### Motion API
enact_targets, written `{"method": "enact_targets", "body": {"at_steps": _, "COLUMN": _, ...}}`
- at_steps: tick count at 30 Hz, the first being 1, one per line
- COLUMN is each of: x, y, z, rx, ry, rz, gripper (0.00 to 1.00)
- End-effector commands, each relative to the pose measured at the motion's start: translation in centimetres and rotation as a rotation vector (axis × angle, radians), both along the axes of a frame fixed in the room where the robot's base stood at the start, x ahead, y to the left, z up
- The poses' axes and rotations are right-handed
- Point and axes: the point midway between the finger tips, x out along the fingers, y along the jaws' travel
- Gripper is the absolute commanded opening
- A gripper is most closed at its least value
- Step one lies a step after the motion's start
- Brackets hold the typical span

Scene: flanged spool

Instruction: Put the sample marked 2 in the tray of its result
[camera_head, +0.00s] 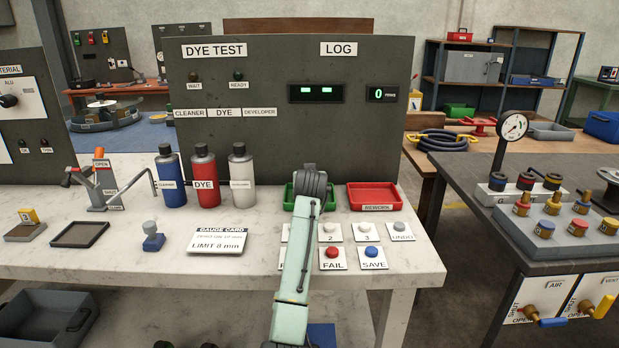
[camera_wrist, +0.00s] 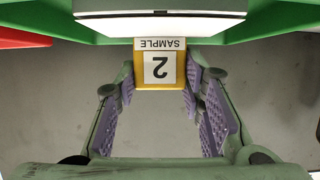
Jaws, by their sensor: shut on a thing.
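The sample marked 2 (camera_wrist: 178,88), a yellow block with a white label, shows in the wrist view, its label upside down. My gripper (camera_wrist: 161,82) is shut on it, one finger at each side. In the wrist view the green tray (camera_wrist: 272,22) lies just beyond the sample, its pale front plate seen edge-on and unreadable. In the head view my arm covers most of the green tray (camera_head: 289,197) and hides the fingers and sample. The red tray (camera_head: 374,196), labelled REWORK, is to its right; its edge shows in the wrist view (camera_wrist: 22,38).
Buttons including FAIL (camera_head: 331,253) and SAVE (camera_head: 374,253) stand in front of the trays. The cleaner, dye and developer cans (camera_head: 203,177) stand left of the green tray. A gauge card (camera_head: 218,240) lies in front of them. A sample marked 3 (camera_head: 28,216) is far left.

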Motion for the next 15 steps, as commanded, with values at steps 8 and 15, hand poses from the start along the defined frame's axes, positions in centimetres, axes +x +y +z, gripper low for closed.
{"method": "enact_targets", "body": {"at_steps": 8, "x": -0.01, "y": -0.04, "z": -0.3, "rx": 0.0, "ry": 0.001, "rz": 0.0, "gripper": 0.4}}
{"method": "enact_targets", "body": {"at_steps": 15, "x": -0.02, "y": -0.04, "z": -0.27, "rx": 0.0, "ry": 0.001, "rz": 0.0, "gripper": 0.56}}
